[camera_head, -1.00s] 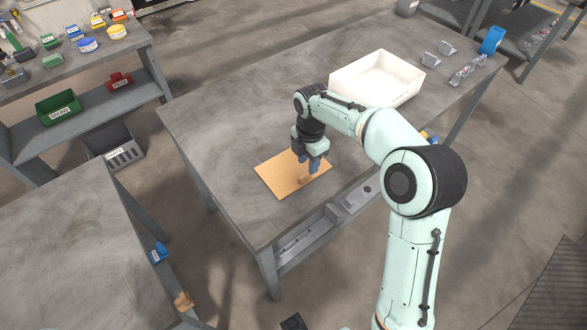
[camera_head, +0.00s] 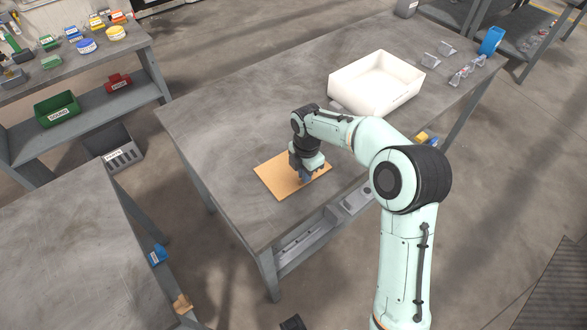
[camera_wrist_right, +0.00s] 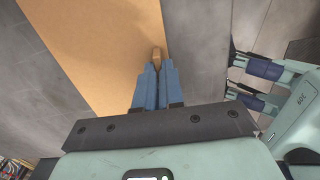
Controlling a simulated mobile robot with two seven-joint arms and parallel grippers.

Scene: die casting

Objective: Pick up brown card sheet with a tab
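The brown card sheet (camera_head: 277,175) lies flat on the grey table (camera_head: 215,140), near its front left part. Its small raised tab (camera_wrist_right: 156,54) shows between my right fingertips in the right wrist view. My right gripper (camera_head: 305,178) points down over the sheet's right part, hiding the tab in the head view. In the right wrist view its blue fingers (camera_wrist_right: 157,68) are close together and shut on the tab. My left gripper (camera_wrist_right: 250,84) shows at the right of the wrist view, with its fingers apart and nothing between them.
A white open bin (camera_head: 350,95) stands behind and right of the sheet. Small grey brackets (camera_head: 431,60) and a blue holder (camera_head: 491,41) are at the table's far right end. A lower shelf (camera_head: 300,240) runs under the front edge. The table left of the sheet is clear.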

